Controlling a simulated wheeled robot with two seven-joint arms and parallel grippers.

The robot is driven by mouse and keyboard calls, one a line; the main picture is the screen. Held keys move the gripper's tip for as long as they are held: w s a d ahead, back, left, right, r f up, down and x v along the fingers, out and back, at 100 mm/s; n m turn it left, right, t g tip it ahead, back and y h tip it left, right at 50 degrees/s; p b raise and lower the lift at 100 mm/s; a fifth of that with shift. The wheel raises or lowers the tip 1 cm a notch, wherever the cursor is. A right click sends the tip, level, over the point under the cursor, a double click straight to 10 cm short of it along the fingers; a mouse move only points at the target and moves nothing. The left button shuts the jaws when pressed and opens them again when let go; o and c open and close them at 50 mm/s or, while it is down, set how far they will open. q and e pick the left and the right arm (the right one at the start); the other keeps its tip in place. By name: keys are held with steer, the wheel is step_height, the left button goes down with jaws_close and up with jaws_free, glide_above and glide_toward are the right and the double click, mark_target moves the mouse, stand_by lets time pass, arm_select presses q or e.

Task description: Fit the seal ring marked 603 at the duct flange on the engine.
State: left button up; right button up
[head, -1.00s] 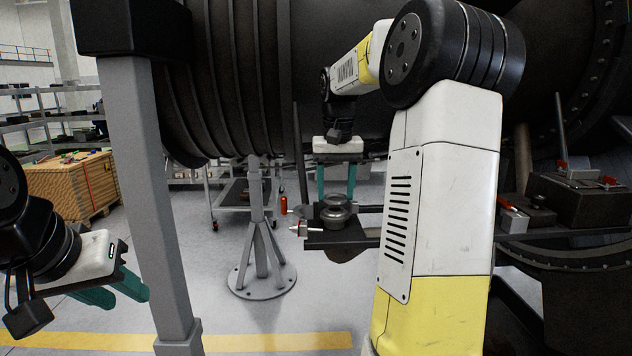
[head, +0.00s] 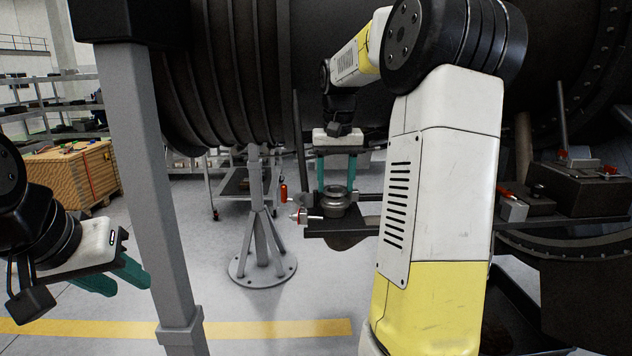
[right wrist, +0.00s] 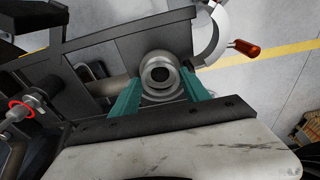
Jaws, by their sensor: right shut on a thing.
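My right gripper (head: 336,184) points down with its teal fingers either side of the top of a grey, stepped round piece, the duct flange (head: 333,208). It is shut on a grey ring, taken as the seal ring (right wrist: 160,73), which shows between the fingers (right wrist: 160,100) in the right wrist view. Ring and flange are both grey, so I cannot tell where one ends or whether the ring is seated. No mark 603 is legible. My left gripper (head: 122,280) hangs at the lower left, empty, its two teal fingers apart. The dark engine (head: 245,80) fills the upper background.
A curved grey clamp piece with a red handle (right wrist: 245,48) lies beside the flange. A grey post (head: 150,190) stands between my arms. A floor stand (head: 262,245), a wooden crate (head: 70,178) and a dark box (head: 580,190) are around. Open floor lies in front.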

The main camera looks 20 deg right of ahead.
steer(key=shift+f, duration=0.95)
stand_by(0.5)
steer(key=o, duration=1.6)
steer(key=shift+d, duration=0.15)
steer(key=shift+r, duration=0.4)
steer(key=r, duration=0.7)
steer(key=shift+s+a, duration=0.35)
steer(key=shift+s, duration=0.05)
